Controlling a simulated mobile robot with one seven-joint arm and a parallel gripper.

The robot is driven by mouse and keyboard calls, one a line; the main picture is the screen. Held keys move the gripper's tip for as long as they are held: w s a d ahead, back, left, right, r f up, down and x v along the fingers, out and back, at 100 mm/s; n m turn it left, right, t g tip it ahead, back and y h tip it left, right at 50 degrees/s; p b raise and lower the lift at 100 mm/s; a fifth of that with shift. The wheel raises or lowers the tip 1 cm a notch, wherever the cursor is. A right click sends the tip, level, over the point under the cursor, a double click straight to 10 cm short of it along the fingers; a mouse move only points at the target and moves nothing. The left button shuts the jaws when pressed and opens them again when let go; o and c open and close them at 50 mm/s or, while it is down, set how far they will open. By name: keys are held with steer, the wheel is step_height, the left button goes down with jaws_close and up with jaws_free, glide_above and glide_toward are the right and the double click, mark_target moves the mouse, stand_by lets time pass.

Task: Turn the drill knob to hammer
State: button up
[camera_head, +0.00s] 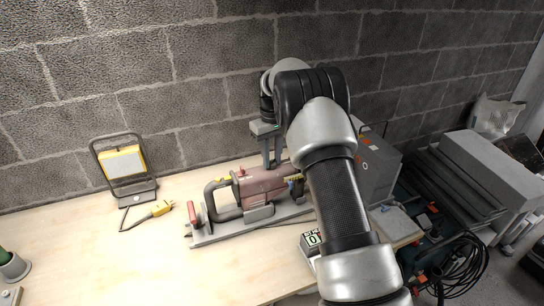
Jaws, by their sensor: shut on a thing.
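The drill (262,185) is a reddish-brown power tool with a dark looped handle at its left end. It lies on its side along a grey stand on the bench. My gripper (271,164) points down at the top of the drill's body, its fingers close together and shut on the knob there. The knob itself is too small and too covered by the fingers to make out, so its setting cannot be read. My arm comes in from the lower right and hides part of the drill's right end.
A work lamp (124,165) with a yellow plug (161,208) stands at the back left. A small display box (311,241) sits by my arm. A grey case (375,165) stands at the right, against the block wall.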

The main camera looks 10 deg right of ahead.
mark_target(272, 160)
steer(key=m, duration=0.6)
steer(key=shift+r+m+p, duration=0.1)
steer(key=shift+m+p, duration=0.2)
steer(key=shift+p, duration=0.05)
stand_by(0.3)
steer(key=o, duration=1)
steer(key=shift+r+p, duration=0.3)
steer(key=shift+r, duration=8.4)
